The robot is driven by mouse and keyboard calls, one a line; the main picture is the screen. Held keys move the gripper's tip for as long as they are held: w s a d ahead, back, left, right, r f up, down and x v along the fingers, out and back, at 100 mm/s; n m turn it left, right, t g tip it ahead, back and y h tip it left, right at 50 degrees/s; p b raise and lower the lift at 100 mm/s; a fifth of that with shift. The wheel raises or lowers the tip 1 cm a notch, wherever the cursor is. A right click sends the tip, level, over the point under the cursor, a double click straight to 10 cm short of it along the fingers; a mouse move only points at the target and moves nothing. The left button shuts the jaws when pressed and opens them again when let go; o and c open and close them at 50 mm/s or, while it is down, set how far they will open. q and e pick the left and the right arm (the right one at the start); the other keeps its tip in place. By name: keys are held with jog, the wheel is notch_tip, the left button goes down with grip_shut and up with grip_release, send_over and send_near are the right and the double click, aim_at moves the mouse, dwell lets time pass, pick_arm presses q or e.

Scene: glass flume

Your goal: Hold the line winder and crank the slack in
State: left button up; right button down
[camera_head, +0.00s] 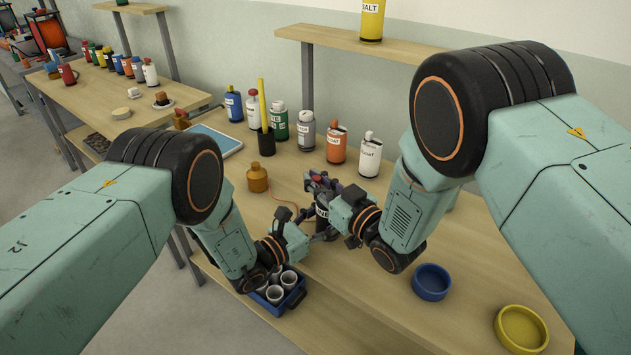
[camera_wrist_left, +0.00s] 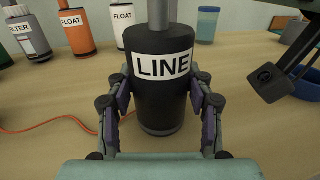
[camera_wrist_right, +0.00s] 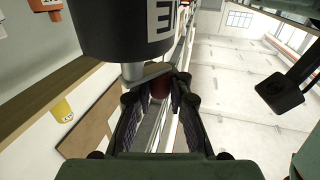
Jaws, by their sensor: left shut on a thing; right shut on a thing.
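The line winder (camera_wrist_left: 163,75) is a black upright cylinder with a white LINE label, standing on the bench in the left wrist view. It is mostly hidden behind my arms in the head view (camera_head: 322,210). My left gripper (camera_wrist_left: 160,100) is shut on its body, one finger on each side. My right gripper (camera_wrist_right: 159,92) is shut on the reddish-brown crank knob (camera_wrist_right: 160,86), at the end of a grey crank arm (camera_wrist_right: 147,76) on the winder. In the head view the right gripper (camera_head: 320,186) is over the winder's top. An orange line (camera_wrist_left: 62,125) lies on the bench.
Several labelled bottles (camera_head: 307,130) stand at the back of the bench. A blue crate (camera_head: 290,298) with white cups is by my left wrist. A blue dish (camera_head: 432,284) and a yellow dish (camera_head: 521,329) are at the right. An amber bottle (camera_head: 257,180) stands left of the winder.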

jog(key=shift+w+d+m+t+h, duration=0.1)
jog(key=shift+d+m+t+h, duration=0.05)
jog(key=shift+m+t+h, duration=0.3)
dwell(0.7)
jog(key=c, duration=1.3)
grip_release()
jog(key=shift+o, duration=0.2)
jog(key=v, duration=1.2)
